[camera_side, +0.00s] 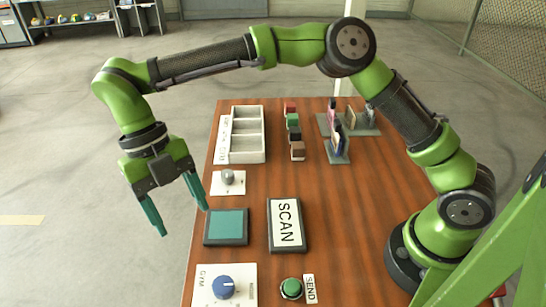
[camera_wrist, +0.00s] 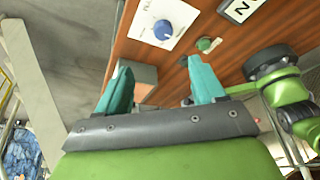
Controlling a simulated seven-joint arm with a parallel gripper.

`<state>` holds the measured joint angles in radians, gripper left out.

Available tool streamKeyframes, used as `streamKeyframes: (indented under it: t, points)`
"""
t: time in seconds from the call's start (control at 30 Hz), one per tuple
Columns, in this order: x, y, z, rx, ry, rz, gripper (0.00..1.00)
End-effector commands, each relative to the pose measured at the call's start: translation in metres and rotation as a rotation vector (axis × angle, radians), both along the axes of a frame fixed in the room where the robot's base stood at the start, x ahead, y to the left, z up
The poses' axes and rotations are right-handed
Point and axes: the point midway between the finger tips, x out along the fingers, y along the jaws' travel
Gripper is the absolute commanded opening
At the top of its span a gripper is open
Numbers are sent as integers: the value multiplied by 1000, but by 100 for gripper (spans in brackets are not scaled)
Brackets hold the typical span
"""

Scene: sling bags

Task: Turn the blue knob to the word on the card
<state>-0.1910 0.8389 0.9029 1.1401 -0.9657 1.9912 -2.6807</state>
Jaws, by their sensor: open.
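The blue knob (camera_side: 224,287) sits on a white plate (camera_side: 247,275) at the near left of the table; the word GYM is readable on the plate's left part. The knob also shows at the top of the wrist view (camera_wrist: 163,29). Its pointer direction is too small to read surely. A sign reading SCAN (camera_side: 286,224) lies right of a dark-framed teal panel (camera_side: 226,226); I see no other clear word card. My gripper (camera_side: 184,222) is open and empty, at the table's left edge, above and apart from the knob. Its two teal fingers show in the wrist view (camera_wrist: 160,66).
A green button (camera_side: 291,288) with a SEND label (camera_side: 310,289) is right of the knob plate. A grey ball-topped control (camera_side: 227,177) stands behind the teal panel. A white compartment tray (camera_side: 241,134), several small coloured blocks (camera_side: 293,122) and grey stands (camera_side: 340,150) are farther back.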

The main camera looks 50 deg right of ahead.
Motion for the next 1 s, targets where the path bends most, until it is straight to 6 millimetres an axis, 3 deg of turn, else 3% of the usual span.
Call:
streamKeyframes:
  t: [0.17,0.33,1.0]
  points:
    - [-4,-4,-1,31,17,121,69]
    - [-10,-4,-16,34,20,133,69]
    - [-61,-4,-139,36,18,130,69]
